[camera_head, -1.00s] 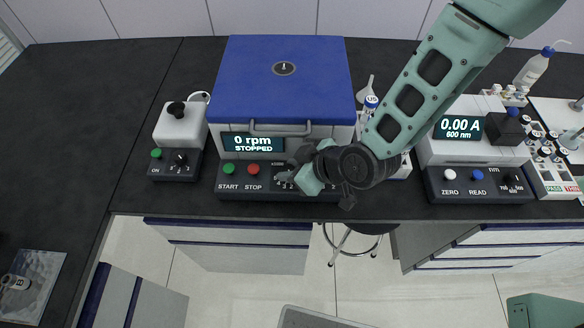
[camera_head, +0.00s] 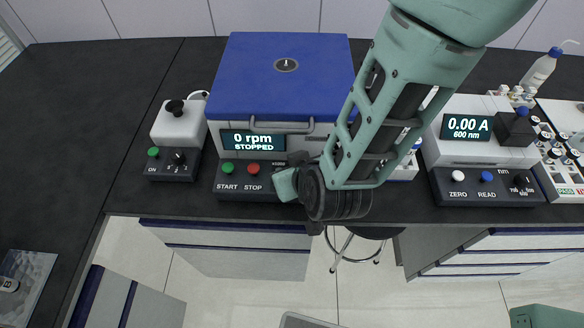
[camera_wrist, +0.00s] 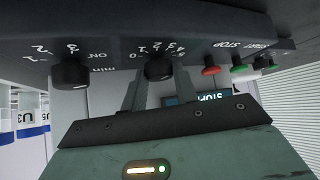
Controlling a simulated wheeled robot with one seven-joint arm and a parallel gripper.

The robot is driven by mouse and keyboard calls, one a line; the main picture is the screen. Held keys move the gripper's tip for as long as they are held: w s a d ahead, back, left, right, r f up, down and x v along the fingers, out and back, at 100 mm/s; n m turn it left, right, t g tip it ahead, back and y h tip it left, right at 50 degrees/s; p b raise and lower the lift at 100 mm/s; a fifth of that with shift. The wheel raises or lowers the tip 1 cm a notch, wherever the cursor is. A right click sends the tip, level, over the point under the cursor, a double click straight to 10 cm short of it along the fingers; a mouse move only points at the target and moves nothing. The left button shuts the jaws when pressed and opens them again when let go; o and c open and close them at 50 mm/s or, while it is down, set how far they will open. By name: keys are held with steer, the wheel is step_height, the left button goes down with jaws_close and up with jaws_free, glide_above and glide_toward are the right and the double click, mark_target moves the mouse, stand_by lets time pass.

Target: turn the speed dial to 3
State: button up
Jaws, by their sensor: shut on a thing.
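The speed dial (camera_wrist: 158,69) is a black knob on the dark front panel of the blue-lidded centrifuge (camera_head: 284,80). In the wrist view, where the panel appears upside down, numbers from 0 to 5 ring it. My gripper (camera_wrist: 153,80) has its two fingers on either side of this knob, shut on it. The knob's pointer is too dark and small to read. In the head view my gripper (camera_head: 287,184) covers the dial and its scale; only the x1000 label shows above. The display (camera_head: 252,141) reads 0 rpm, STOPPED.
A second black knob (camera_wrist: 70,73), with a minutes scale and ON mark, sits beside the dial. The green START button (camera_head: 228,168) and red STOP button (camera_head: 253,169) are left of my gripper. A photometer (camera_head: 470,140) stands to the right, a small stirrer-like device (camera_head: 178,135) to the left.

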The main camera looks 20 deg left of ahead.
stand_by(0.4)
steer(key=o, duration=0.7)
steer(key=shift+r, duration=0.15)
steer(key=b+v, duration=0.8)
steer(key=v, duration=0.9)
steer(key=shift+s+b, duration=0.2)
steer(key=shift+b, duration=0.1)
